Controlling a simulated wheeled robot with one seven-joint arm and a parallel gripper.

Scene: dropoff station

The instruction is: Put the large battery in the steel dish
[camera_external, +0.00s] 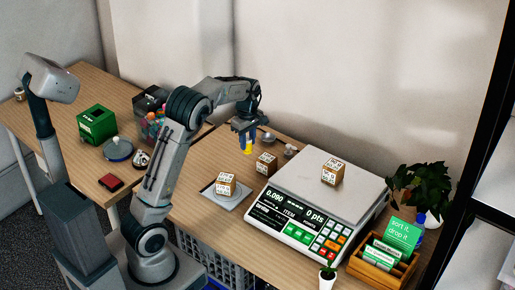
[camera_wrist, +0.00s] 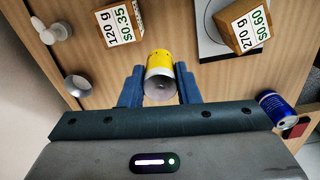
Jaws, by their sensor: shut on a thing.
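The large battery is a yellow cylinder with a silver end (camera_wrist: 159,72). It stands between my fingers in the wrist view, and in the external view its yellow body (camera_external: 248,148) shows below the fingertips. My gripper (camera_external: 245,131) is shut on it, with one blue finger on each side (camera_wrist: 160,88). The steel dish (camera_wrist: 77,85) is a small round metal bowl on the wooden table, left of the battery in the wrist view. In the external view the dish (camera_external: 268,138) is just right of my gripper. I cannot tell whether the battery touches the table.
Wooden price blocks (camera_external: 266,163) (camera_external: 225,185) stand near the large scale (camera_external: 345,190). A small knobbed metal piece (camera_external: 290,150) is beyond the dish. A blue cylinder (camera_wrist: 277,107) lies to the right in the wrist view. Bare wood separates the dish and battery.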

